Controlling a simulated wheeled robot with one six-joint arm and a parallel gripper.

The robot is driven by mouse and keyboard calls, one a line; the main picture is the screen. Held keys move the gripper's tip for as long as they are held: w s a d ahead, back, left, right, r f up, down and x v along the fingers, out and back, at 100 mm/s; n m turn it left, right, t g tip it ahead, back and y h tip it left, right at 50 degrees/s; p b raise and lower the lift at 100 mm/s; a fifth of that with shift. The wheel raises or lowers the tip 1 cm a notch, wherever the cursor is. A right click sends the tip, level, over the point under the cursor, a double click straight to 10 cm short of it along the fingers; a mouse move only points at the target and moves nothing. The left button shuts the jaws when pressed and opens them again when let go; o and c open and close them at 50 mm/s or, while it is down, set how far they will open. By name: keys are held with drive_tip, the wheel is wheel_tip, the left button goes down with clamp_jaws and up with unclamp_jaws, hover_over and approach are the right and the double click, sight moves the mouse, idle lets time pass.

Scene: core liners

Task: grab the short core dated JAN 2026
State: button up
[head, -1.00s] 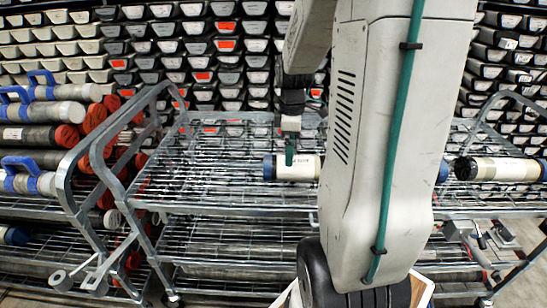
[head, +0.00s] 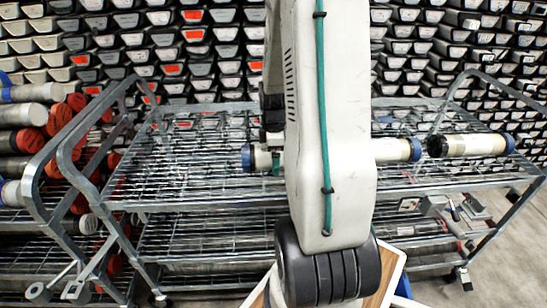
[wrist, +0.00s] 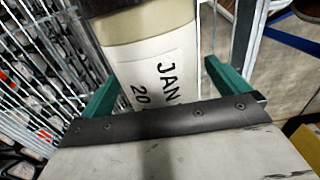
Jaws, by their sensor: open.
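A pale core with blue end caps (head: 264,158) lies on the top wire shelf of the trolley, partly hidden behind my arm. A pale stretch with a blue cap (head: 392,150) comes out on the arm's other side; I cannot tell if it is the same core. In the wrist view a core label (wrist: 165,75) reads "JAN 20", the rest hidden by the gripper's edge. My gripper (wrist: 160,76) is open, one green finger on each side of this core, with gaps visible. In the head view my gripper (head: 274,160) is at the core's left part.
Another pale core (head: 475,145) with a black left cap and blue right cap lies at the right of the top shelf. The trolley's tubular frame (head: 62,150) rises at left. Long cores with red caps (head: 33,140) are stacked beyond it. Core trays fill the back. The shelf's left part is clear.

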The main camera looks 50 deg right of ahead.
drive_tip(key=shift+r, duration=0.1)
drive_tip(key=c, duration=1.9)
